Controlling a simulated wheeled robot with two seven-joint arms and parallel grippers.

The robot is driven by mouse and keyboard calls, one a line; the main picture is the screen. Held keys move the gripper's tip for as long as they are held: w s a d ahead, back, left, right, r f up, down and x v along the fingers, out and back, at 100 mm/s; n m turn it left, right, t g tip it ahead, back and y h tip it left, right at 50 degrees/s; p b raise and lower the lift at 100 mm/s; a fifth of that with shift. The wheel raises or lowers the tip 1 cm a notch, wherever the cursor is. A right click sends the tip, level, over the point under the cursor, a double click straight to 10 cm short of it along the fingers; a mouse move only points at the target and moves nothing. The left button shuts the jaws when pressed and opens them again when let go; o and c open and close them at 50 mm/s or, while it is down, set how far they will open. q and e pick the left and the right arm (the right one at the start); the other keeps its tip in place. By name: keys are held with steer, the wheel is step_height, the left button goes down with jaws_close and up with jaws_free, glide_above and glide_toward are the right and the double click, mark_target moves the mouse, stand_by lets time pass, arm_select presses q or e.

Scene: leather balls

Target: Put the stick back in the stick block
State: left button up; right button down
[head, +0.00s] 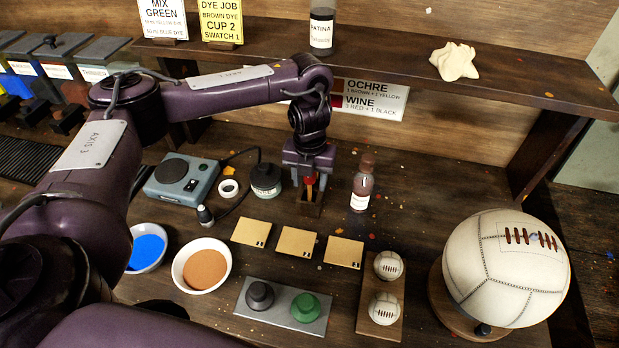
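My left gripper (309,180) points straight down over the stick block (310,208), a small dark wooden block in the middle of the table. It appears shut on the stick (310,191), which is upright with a red part between the fingers and a tan lower part beneath. The stick's lower end is at the block's top. I cannot tell how far it sits inside, as the block's opening is small and partly hidden. My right gripper is not in view.
A labelled bottle (362,185) stands close right of the block, a dark jar (266,180) close left. Tan swatches (296,242) lie in front. A hotplate (182,178), bowls (202,266) and a large ball (507,268) stand farther off. A shelf (400,62) runs behind.

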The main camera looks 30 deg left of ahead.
arm_select(q)
step_height(320, 180, up, 8)
steer(key=shift+f+p, duration=0.1)
steer(key=shift+p, duration=0.6)
steer(key=shift+s, duration=0.1)
stand_by(0.3)
